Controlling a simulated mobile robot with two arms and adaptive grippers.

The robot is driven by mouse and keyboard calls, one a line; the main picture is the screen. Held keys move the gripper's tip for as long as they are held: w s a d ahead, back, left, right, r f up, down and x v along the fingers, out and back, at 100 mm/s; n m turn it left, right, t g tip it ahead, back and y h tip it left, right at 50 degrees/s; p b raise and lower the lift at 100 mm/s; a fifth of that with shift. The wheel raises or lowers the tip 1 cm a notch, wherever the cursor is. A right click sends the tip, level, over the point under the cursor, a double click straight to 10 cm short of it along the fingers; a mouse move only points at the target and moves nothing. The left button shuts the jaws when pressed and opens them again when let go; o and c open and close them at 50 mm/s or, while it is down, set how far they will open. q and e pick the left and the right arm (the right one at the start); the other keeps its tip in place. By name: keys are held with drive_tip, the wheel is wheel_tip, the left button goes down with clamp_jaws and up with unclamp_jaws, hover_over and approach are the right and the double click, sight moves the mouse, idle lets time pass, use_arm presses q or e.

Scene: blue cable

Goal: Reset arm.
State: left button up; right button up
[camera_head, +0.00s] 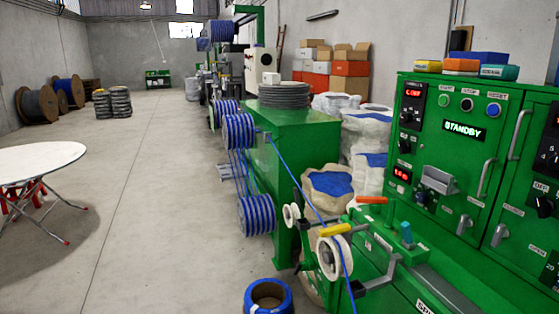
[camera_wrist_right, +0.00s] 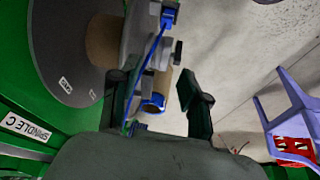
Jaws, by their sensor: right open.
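My right gripper (camera_wrist_right: 153,80) is open in the right wrist view, with one dark finger on each side. The blue cable (camera_wrist_right: 143,75) runs from a blue clip at the top down towards the left finger. It passes through the gap in the picture, but I cannot tell its depth; nothing looks gripped. In the head view the blue cable (camera_head: 296,180) runs from the green machine (camera_head: 300,135) down over a white pulley (camera_head: 334,258). Neither gripper shows in the head view, and my left gripper is in no view.
A green control panel (camera_head: 462,160) reading STANDBY stands at the right. A blue coil (camera_head: 250,296) lies on the floor in front. A white round table (camera_head: 40,160) is at the left. A grey disc (camera_wrist_right: 62,50) and a purple stool (camera_wrist_right: 292,105) flank the right gripper.

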drive_tip(key=s+f+g, duration=0.1)
drive_tip(key=s+f, duration=0.1)
drive_tip(key=f, duration=1.3)
drive_tip(key=s+f+g, duration=0.1)
drive_tip(key=s+f, duration=0.2)
drive_tip(key=f, duration=1.1)
drive_tip(key=s+d+f+g, duration=0.1)
drive_tip(key=s+d+f, duration=0.1)
drive_tip(key=s+f, duration=1.1)
drive_tip(key=shift+s+d+f, duration=0.3)
drive_tip(key=shift+s+d, duration=0.05)
drive_tip(key=shift+s, duration=0.6)
